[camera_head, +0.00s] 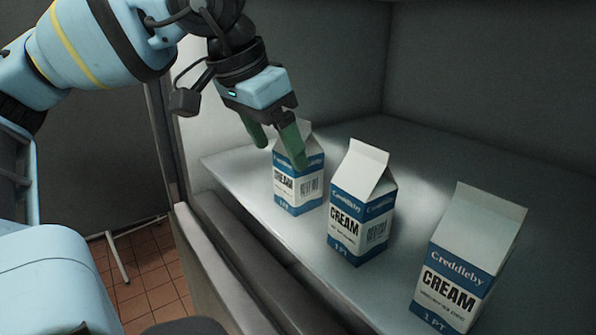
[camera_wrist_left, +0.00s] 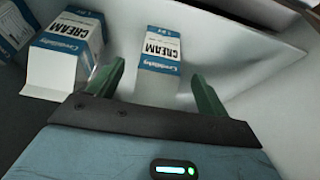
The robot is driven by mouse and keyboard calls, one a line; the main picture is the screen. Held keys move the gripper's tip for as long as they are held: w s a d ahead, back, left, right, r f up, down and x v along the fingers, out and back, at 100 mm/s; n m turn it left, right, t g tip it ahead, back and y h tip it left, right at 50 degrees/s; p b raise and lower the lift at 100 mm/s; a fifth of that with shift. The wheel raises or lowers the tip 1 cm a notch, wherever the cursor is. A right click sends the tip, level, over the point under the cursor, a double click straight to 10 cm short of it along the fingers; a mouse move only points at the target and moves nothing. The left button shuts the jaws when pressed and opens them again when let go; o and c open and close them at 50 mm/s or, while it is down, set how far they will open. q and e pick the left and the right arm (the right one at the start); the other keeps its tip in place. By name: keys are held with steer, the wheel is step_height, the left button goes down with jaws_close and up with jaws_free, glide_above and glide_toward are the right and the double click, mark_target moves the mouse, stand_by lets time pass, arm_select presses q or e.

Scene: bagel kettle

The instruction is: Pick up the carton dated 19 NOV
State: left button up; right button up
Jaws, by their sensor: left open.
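Three white and blue Creddleby cream cartons stand in a row on a shelf: a left one (camera_head: 298,185), a middle one (camera_head: 360,215) and a right one (camera_head: 458,270). No date is legible on any carton. My left gripper (camera_head: 276,146) is open, its green fingers at the top of the left carton. In the left wrist view, the open fingers (camera_wrist_left: 160,72) lie on either side of that carton (camera_wrist_left: 160,50), with gaps visible. The middle carton (camera_wrist_left: 75,50) is beside it, and part of the right carton (camera_wrist_left: 14,30) shows at the edge. My right gripper is not in view.
The grey shelf (camera_head: 235,170) has a front edge with a raised ledge (camera_head: 225,265) before it. Dark walls (camera_head: 480,80) close the back and right. Free shelf room lies behind the cartons. A tiled floor (camera_head: 150,275) is below left.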

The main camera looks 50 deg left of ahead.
mark_target(298, 120)
arm_select(q)
steer(key=w, duration=0.3)
steer(key=shift+w+d, duration=0.15)
steer(key=shift+w, duration=0.25)
steer(key=shift+x, duration=1.2)
steer(key=shift+f, duration=0.3)
steer(key=shift+w, duration=0.1)
steer(key=c, duration=1.4)
steer(key=shift+r, duration=0.2)
steer(key=shift+c, duration=0.2)
steer(key=shift+r, duration=0.35)
steer(key=v, duration=0.2)
steer(key=shift+w+d+r, duration=0.1)
steer(key=shift+w+r, duration=0.05)
steer(key=shift+r, duration=0.3)
steer(key=s+d, duration=0.2)
steer(key=s, duration=0.5)
steer(key=s+d+r+b, duration=0.1)
steer(key=s+d, duration=0.2)
steer(key=s, duration=0.4)
steer(key=shift+s, duration=0.4)
